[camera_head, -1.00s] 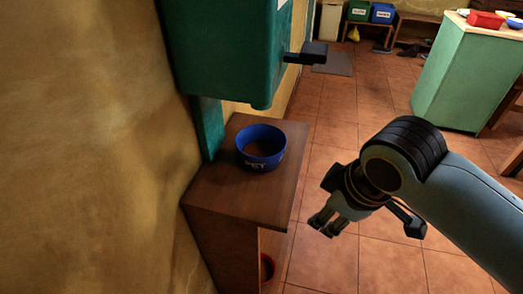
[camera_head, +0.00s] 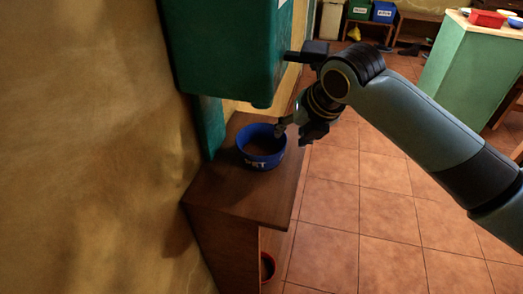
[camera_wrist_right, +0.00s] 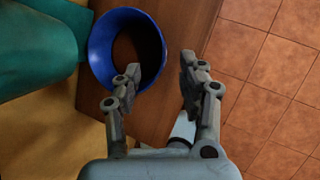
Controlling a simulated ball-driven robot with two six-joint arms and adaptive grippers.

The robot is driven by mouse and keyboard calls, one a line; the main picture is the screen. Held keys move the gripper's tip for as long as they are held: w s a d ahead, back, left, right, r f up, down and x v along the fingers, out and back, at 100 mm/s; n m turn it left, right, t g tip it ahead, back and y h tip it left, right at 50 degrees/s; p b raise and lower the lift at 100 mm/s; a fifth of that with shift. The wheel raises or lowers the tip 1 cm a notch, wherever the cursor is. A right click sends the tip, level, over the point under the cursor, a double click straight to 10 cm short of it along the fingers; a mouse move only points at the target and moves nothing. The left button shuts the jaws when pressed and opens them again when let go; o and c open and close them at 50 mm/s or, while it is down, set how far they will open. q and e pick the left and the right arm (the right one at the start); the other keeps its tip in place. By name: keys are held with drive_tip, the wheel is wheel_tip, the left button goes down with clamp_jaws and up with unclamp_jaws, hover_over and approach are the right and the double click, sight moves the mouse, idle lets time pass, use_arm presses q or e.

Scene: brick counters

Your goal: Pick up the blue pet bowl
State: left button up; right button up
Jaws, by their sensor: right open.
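The blue pet bowl (camera_head: 257,161) stands upright on a small wooden table against the wall, with white lettering on its side. It also shows in the right wrist view (camera_wrist_right: 102,48), with a dark inside. My right gripper (camera_head: 291,131) is at the bowl's right rim in the head view. In the right wrist view the gripper (camera_wrist_right: 158,72) is open, one finger over the bowl's opening and the other outside it, with the rim's near side between them. Contact with the rim cannot be told. My left gripper is not in view.
The wooden table (camera_head: 222,192) is narrow, with a red bowl (camera_head: 267,267) on its lower level. A large green container (camera_head: 222,50) overhangs just behind the bowl. The yellow wall (camera_head: 90,150) is close on the left. Tiled floor (camera_head: 370,220) lies open to the right.

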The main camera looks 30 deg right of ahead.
sight(285, 140)
drive_tip(key=b+x, duration=0.1)
drive_tip(key=x, duration=0.5)
drive_tip(key=shift+w+f, duration=0.15)
drive_tip(key=shift+f, duration=0.25)
drive_tip(key=shift+c, duration=0.3)
clamp_jaws()
drive_tip(key=shift+r, duration=0.1)
